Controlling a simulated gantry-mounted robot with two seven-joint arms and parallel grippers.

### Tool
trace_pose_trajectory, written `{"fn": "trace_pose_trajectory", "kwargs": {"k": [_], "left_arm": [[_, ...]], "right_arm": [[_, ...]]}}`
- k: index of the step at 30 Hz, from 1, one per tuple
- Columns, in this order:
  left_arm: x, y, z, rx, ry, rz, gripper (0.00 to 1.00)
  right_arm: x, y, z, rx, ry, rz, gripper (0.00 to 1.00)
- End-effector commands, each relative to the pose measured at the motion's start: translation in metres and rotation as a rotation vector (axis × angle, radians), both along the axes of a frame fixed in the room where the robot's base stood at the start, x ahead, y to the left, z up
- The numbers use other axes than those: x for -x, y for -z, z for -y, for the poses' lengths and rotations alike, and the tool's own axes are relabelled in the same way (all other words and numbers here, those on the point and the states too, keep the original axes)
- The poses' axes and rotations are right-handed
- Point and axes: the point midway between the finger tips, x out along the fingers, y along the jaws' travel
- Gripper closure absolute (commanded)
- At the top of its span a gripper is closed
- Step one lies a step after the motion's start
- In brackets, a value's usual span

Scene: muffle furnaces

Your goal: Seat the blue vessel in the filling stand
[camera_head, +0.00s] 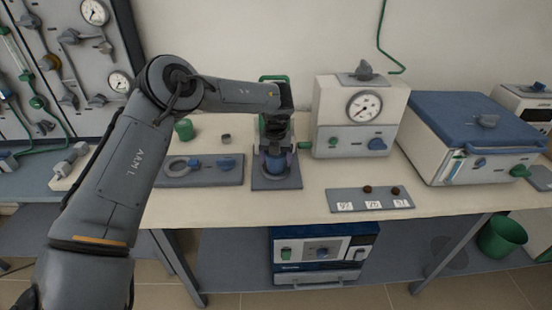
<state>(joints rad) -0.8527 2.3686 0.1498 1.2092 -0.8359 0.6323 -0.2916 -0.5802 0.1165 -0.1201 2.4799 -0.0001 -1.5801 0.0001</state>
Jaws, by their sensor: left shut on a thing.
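The blue vessel (275,166) is low at the filling stand (290,183), which has a dark grey base plate and a green frame at the top. My left gripper (276,150) points down at the stand and is shut on the vessel. The vessel is upright and just above or on the stand's base; I cannot tell whether it touches. My gripper and wrist hide the vessel's upper part and much of the stand. My right gripper is not in view.
Left of the stand is a grey plate (230,177) with a ring and blue parts. A green cup (184,130) is behind it. Right are a gauge box (335,142), a blue-lidded furnace (470,115) and a numbered tray (345,196). The front bench between them is clear.

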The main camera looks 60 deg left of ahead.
Motion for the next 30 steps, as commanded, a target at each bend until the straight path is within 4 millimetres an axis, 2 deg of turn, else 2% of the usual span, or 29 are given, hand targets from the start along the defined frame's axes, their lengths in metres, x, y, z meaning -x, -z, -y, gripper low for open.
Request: {"fn": "trace_pose_trajectory", "kwargs": {"k": [3, 4, 7, 17, 23, 30], "left_arm": [[-0.001, -0.002, 0.0, -0.001, 0.0, 0.003, 0.69], [-0.001, -0.002, 0.0, -0.001, 0.0, 0.003, 0.17], [-0.001, -0.002, 0.0, -0.001, 0.0, 0.003, 0.02], [0.0, -0.003, 0.0, 0.0, 0.0, -0.001, 0.0], [0.001, -0.027, 0.002, -0.001, 0.0, 0.002, 0.0], [0.004, -0.07, 0.006, -0.001, 0.0, 0.003, 0.0]], "right_arm": [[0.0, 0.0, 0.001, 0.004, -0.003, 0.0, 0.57], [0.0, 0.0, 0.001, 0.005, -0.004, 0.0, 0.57], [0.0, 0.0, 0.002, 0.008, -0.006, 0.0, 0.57], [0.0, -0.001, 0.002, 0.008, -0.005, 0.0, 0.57], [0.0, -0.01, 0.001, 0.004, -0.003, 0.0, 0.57], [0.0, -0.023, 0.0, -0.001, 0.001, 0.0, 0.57]]}}
